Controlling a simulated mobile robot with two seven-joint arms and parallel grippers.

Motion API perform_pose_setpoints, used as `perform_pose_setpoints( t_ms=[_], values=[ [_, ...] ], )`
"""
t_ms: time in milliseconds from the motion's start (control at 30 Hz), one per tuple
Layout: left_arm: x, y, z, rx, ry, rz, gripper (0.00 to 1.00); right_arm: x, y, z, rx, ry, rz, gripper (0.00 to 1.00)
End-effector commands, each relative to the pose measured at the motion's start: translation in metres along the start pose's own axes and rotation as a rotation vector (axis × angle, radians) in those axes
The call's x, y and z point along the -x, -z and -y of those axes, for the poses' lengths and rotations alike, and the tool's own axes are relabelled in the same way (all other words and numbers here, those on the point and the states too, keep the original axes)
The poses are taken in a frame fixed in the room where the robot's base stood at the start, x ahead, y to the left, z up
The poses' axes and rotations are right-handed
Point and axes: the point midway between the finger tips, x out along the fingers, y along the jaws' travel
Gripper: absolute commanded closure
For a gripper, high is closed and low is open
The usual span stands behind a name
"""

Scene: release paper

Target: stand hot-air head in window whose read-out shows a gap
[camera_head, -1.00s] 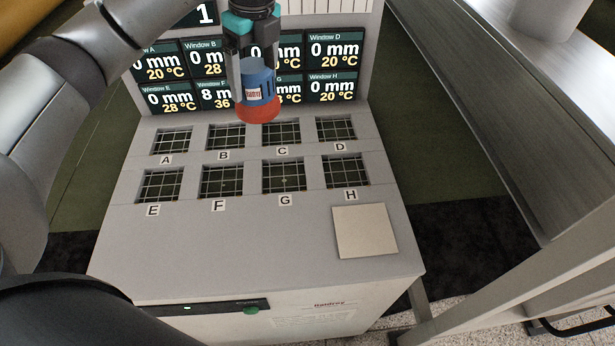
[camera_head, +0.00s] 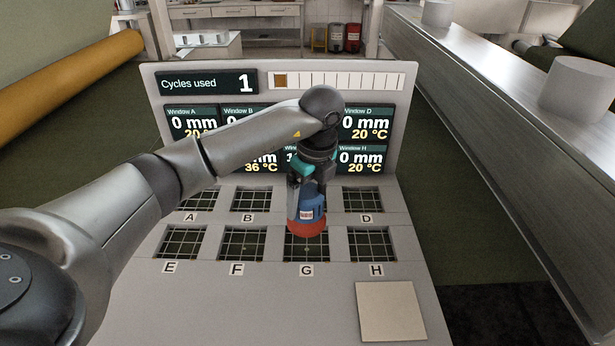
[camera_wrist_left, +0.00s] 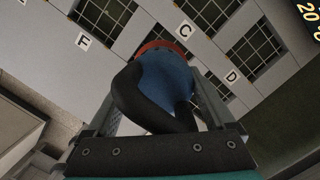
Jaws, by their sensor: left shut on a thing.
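My left gripper (camera_head: 306,192) is shut on the hot-air head (camera_head: 307,213), a blue body with a red-orange base ring. The head hangs upright over the back edge of window G (camera_head: 306,250); its exact height is unclear. In the left wrist view the head (camera_wrist_left: 165,80) sits between the fingers, its black handle towards the camera. Window F (camera_head: 242,244) is to its left; my arm and the head hide window C. Read-outs A (camera_head: 190,122), D (camera_head: 366,124) and H (camera_head: 362,159) show 0 mm. My arm partly covers the others; F's visible part shows 36 °C. My right gripper is out of view.
A beige square pad (camera_head: 390,311) lies at the front right of the panel. The cycle display (camera_head: 207,83) reads 1, beside a strip (camera_head: 336,84) with one brown cell. A long grey bench (camera_head: 500,130) runs along the right.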

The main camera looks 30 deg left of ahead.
Motion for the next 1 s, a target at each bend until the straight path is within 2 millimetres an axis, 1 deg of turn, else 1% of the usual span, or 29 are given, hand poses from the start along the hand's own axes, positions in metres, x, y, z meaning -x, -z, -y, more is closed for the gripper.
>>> perform_pose_setpoints(
  t_ms=[33, 133, 367, 467, 600, 667, 1000],
  values=[
    [-0.007, 0.001, 0.001, 0.000, 0.004, 0.000, 1.00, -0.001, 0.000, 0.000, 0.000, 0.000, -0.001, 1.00],
    [-0.018, 0.003, 0.001, 0.001, 0.005, 0.001, 1.00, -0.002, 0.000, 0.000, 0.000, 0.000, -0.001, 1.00],
    [-0.029, 0.004, 0.002, 0.000, 0.007, 0.000, 1.00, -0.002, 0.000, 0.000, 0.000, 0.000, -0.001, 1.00],
    [-0.039, 0.006, 0.001, 0.000, 0.005, 0.001, 1.00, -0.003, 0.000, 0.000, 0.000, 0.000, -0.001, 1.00],
    [-0.059, 0.009, 0.001, 0.000, 0.004, 0.000, 1.00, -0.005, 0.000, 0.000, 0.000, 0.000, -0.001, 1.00],
    [-0.065, 0.010, 0.001, 0.000, 0.005, 0.001, 1.00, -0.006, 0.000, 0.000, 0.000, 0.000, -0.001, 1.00],
    [-0.068, 0.010, 0.002, 0.000, 0.008, 0.001, 1.00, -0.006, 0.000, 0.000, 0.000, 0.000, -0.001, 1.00]
  ],
)
